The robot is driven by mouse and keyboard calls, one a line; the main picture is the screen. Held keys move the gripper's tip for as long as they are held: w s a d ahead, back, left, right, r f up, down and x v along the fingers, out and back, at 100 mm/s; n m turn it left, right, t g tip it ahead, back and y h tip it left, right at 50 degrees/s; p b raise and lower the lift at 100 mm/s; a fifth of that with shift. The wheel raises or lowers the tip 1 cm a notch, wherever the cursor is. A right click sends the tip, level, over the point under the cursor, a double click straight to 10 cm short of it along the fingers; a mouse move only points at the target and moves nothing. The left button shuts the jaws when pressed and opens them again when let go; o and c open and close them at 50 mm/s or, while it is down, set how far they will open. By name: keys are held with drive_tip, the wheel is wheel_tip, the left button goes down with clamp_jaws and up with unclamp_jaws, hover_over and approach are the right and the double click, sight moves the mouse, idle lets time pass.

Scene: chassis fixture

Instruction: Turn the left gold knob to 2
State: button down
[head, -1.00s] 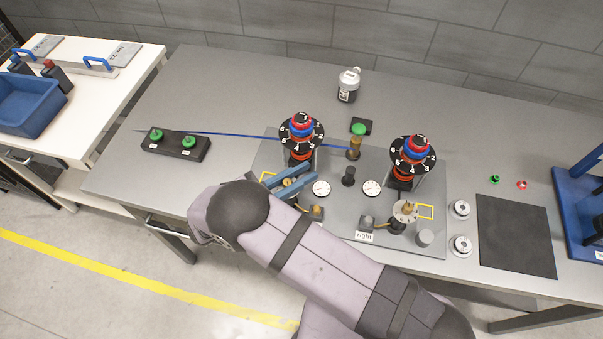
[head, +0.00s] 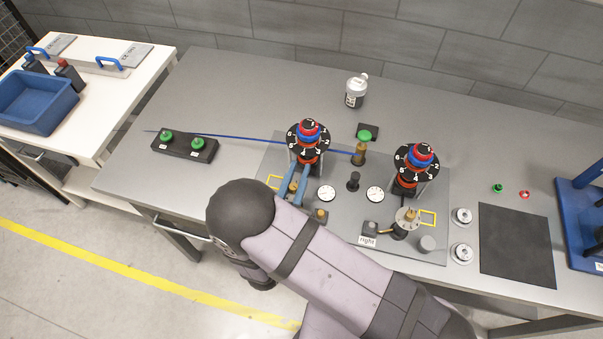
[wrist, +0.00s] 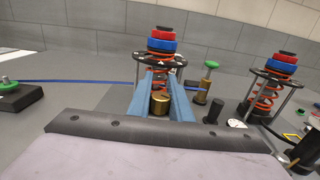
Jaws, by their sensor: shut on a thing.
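My gripper (head: 296,186) is at the front of the left spring stand, its two blue fingers around the left gold knob (wrist: 159,103). In the wrist view the fingers (wrist: 164,96) close on the knob's sides from either side. The left numbered black dial (head: 293,143) sits above with red and blue rings on top. My wrist and arm hide the lower left part of the fixture. The right gold knob (head: 408,213) stands apart on a pale disc, near the label "right" (head: 367,240).
A green-topped brass post (head: 359,155) and a black post (head: 353,181) stand between the two spring stands. A blue rod (head: 250,140) runs left from the brass post. The right spring stand (head: 417,165) rises close by. A black block with green knobs (head: 184,147) lies left.

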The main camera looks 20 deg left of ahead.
sight(292, 192)
drive_tip(key=shift+a+n+y, duration=0.2)
drive_tip(key=shift+n+y, duration=0.35)
drive_tip(key=shift+y, duration=0.35)
drive_tip(key=shift+a+n+y, duration=0.2)
drive_tip(key=shift+n+y, duration=0.35)
drive_tip(key=shift+y, duration=0.35)
drive_tip(key=shift+r+y, duration=0.1)
drive_tip(key=shift+y, duration=0.2)
drive_tip(key=c, duration=1.6)
unclamp_jaws()
drive_tip(key=shift+s+b, duration=0.2)
drive_tip(key=shift+b, duration=0.1)
drive_tip(key=shift+s, duration=0.3)
drive_tip(key=b+v, duration=0.2)
drive_tip(key=v, duration=0.2)
drive_tip(key=shift+s, duration=0.4)
drive_tip(key=shift+b+v, duration=0.5)
drive_tip(key=shift+v, duration=0.35)
